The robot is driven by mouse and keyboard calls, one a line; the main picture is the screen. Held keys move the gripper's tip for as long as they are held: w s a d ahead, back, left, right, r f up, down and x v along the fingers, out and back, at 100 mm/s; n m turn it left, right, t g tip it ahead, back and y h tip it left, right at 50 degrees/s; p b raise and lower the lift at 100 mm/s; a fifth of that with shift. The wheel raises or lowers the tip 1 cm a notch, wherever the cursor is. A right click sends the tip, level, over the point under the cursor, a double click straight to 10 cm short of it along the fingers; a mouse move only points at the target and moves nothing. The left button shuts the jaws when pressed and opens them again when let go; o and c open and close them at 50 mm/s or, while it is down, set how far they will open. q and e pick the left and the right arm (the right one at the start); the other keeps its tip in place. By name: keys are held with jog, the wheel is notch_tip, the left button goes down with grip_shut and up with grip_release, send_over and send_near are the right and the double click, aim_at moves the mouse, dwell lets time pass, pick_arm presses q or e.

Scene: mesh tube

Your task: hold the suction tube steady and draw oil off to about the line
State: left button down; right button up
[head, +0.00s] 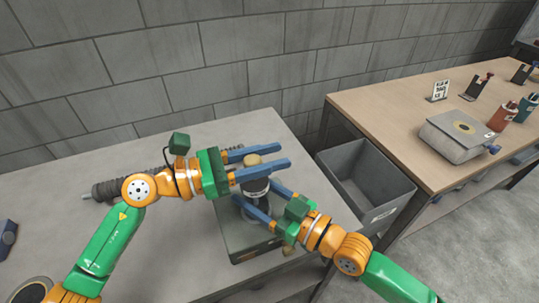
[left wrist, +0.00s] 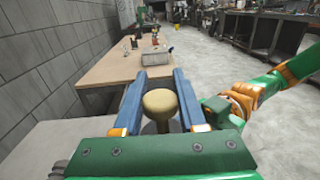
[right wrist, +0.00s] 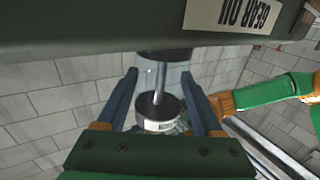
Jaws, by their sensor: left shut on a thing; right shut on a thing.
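The suction tube (head: 257,187) stands upright over a dark green can (head: 240,240), with a tan knob (head: 252,160) on top. My left gripper (head: 285,153) is shut on the knob, which also sits between the fingers in the left wrist view (left wrist: 160,103). My right gripper (head: 252,191) is shut on the tube's body, below the knob. In the right wrist view, a clear barrel (right wrist: 177,78) with a metal rod inside lies between a dark collar and a dark labelled end (right wrist: 158,112). The can there is lettered GEAR OIL. I cannot make out an oil level or line.
A grey open bin (head: 367,185) stands right of the grey table (head: 60,185). A wooden bench (head: 390,110) beyond it holds a grey box (head: 455,138) and small stands. A dark ribbed rod (head: 108,190) lies behind my left arm. The table's left part is mostly clear.

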dwell(0.8)
pick_arm(q)
jog(key=shift+r, duration=0.45)
jog(key=shift+c, duration=2.2)
grip_release()
jog(key=v, duration=1.2)
